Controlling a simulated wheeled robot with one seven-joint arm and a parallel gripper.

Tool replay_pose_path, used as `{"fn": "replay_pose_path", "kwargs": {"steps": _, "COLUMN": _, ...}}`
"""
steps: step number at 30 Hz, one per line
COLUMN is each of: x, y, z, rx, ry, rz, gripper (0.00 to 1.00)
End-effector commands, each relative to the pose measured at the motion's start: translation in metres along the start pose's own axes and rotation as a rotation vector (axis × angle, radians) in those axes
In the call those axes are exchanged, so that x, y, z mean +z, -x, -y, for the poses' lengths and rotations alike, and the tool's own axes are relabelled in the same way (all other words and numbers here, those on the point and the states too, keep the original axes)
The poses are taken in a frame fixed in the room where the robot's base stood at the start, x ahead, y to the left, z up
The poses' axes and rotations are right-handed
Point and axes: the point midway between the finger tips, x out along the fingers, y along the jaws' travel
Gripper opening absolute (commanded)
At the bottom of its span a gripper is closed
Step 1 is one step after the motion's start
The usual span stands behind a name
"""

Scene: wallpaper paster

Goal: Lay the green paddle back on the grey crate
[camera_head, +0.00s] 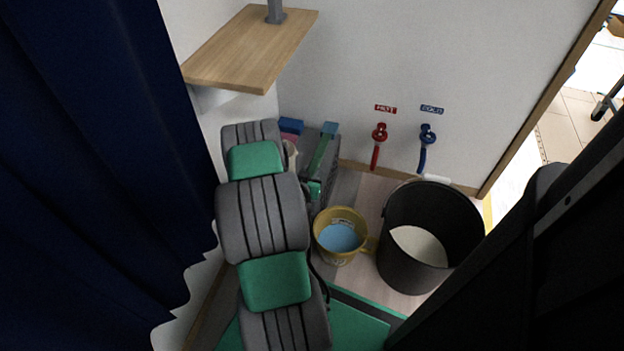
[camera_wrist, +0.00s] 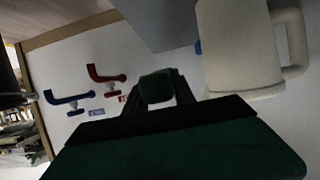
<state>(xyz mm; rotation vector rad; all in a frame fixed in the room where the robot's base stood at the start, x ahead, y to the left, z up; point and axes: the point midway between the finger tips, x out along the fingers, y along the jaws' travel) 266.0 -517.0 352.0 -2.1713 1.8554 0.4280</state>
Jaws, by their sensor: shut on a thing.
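The green paddle (camera_head: 321,153) shows as a narrow green strip with a paler blue-green far end, over the top of the grey crate (camera_head: 328,174). My gripper (camera_head: 315,190) is at its near end, partly hidden by my arm. In the wrist view my gripper's dark fingers (camera_wrist: 157,88) are shut around a green block, the near end of the paddle (camera_wrist: 156,87). The rest of the paddle is hidden there. A plain grey surface, likely the crate (camera_wrist: 165,20), lies beyond. I cannot tell whether the paddle touches the crate.
A cream mug (camera_wrist: 240,45) is close beside my gripper. Blue (camera_head: 291,125) and pink items lie behind it. A yellow bucket (camera_head: 325,217) and a black bucket (camera_head: 392,262) stand right. Red (camera_head: 377,150) and blue (camera_head: 424,150) taps are on the wall. A wooden shelf (camera_head: 240,50) hangs above.

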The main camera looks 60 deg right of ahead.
Motion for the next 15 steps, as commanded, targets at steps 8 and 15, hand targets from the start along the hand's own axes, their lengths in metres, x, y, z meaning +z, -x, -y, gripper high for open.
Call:
{"fn": "replay_pose_path", "kwargs": {"steps": 8, "x": 0.033, "y": -0.051, "z": 0.011, "rx": 0.000, "ry": 0.001, "rz": 0.000, "gripper": 0.00}}
{"fn": "replay_pose_path", "kwargs": {"steps": 15, "x": 0.064, "y": -0.072, "z": 0.014, "rx": -0.001, "ry": 0.002, "rz": 0.002, "gripper": 0.00}}
